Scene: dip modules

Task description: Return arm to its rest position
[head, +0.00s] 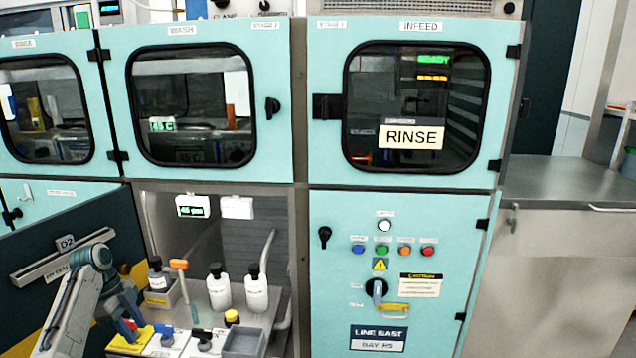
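My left arm comes in from the lower left, grey-white with a blue-grey wrist. Its gripper (128,328) points down at the near-left end of the lower cabinet opening, close to a yellow piece (132,340) on a row of white modules (160,343). The fingertips are small and dark there, so I cannot tell whether they are open or touch anything. My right arm and gripper are not in view.
The open lower cabinet holds white bottles (219,292), an orange-topped tool (180,264) and a grey tray (243,342). An opened dark door panel (60,262) stands close by my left arm. The RINSE door (330,110) is shut. A steel counter (570,180) at right is clear.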

